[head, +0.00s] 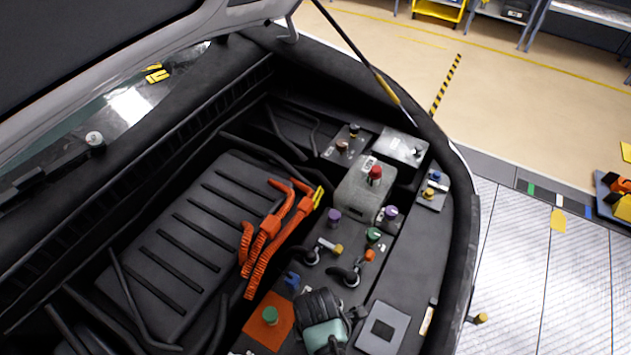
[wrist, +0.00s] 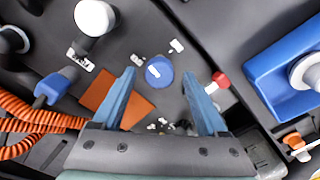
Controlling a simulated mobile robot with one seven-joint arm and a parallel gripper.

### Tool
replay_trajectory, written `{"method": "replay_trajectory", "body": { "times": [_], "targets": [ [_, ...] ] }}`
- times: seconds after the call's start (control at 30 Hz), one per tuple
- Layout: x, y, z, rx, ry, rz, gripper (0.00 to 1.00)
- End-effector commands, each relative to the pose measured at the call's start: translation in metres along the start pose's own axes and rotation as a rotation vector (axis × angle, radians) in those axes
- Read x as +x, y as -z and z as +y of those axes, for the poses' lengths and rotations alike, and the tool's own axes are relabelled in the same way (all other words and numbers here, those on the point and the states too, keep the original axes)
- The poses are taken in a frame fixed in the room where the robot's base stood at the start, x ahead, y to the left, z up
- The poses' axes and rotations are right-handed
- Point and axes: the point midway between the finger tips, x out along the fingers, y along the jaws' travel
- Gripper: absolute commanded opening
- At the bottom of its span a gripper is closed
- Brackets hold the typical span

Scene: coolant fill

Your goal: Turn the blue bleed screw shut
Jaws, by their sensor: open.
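The blue bleed screw (wrist: 159,70) shows in the wrist view as a round blue head with a white mark across it. My gripper (wrist: 174,76) is open and empty, with its two blue fingers spread. The screw head appears between the fingertips, nearer the left one, with clear gaps on both sides. I cannot tell how far the fingertips are above it. In the head view I cannot make out this screw for certain; a small blue part (head: 292,280) shows beside the orange plate.
A red-capped part (wrist: 221,80) is close to the right fingertip. An orange plate (wrist: 122,100) lies behind the left finger. Orange hoses (wrist: 35,123) with a blue connector (wrist: 52,88) are at left, a large blue block (wrist: 290,72) at right. The raised hood (head: 120,70) overhangs the bay.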

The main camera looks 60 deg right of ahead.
Motion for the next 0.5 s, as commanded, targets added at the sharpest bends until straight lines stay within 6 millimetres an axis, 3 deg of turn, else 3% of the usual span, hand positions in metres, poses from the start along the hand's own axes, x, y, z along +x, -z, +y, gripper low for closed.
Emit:
{"method": "replay_trajectory", "body": {
  "times": [0.43, 0.5],
  "targets": [
    [0.0105, 0.0001, 0.0006, 0.000, -0.002, 0.000, 0.76],
    [0.0104, 0.0001, 0.0006, 0.000, -0.002, 0.000, 0.65]
  ]
}}
